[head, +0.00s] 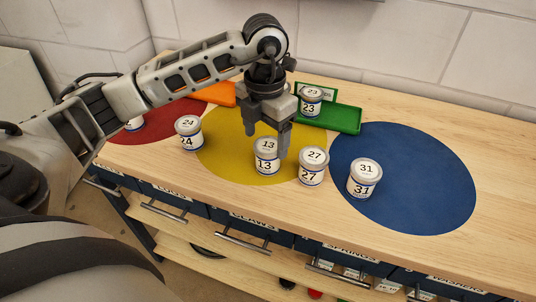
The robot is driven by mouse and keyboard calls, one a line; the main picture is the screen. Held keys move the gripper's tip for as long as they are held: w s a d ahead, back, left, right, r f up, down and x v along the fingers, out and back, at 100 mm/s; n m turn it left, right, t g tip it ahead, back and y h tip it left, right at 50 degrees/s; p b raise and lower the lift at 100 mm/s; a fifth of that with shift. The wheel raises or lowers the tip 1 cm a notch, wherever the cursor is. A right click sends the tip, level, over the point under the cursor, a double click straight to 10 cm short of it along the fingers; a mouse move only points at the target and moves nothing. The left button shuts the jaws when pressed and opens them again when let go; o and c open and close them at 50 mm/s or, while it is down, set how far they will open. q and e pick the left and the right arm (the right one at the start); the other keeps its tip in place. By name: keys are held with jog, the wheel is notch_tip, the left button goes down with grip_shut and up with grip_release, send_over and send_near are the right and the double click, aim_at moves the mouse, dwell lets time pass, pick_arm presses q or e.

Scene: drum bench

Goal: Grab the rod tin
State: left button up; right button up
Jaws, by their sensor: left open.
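Several white numbered tins stand on the bench; none shows a readable word "rod". Tin 13 (266,163) and tin 27 (312,173) are by the front of the yellow disc. Tin 24 (189,139) is at its left edge and tin 31 (364,186) is on the blue disc. Tin 23 (311,106) stands at the green tray (345,119). Another tin (134,124) on the red disc is mostly hidden by my left arm. My left gripper (267,139) points down, open, just over and behind tin 13; contact cannot be told. My right gripper is out of view.
An orange tray (218,95) lies at the back, partly behind my arm. The blue disc (420,175) is bare on its right side, and the bench's right end is clear. Drawers with handles (243,244) line the front edge. A tiled wall closes the back.

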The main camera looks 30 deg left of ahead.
aim_at(267, 145)
pick_arm(q)
jog(key=f, duration=0.3)
jog(key=shift+s+d+f+p, duration=0.25)
jog(key=shift+d+f+p, duration=0.1)
jog(key=shift+f+p, duration=0.05)
jog(key=shift+f, duration=0.65)
jog(key=shift+w, duration=0.1)
jog(key=c, duration=1)
jog(key=shift+r, duration=0.1)
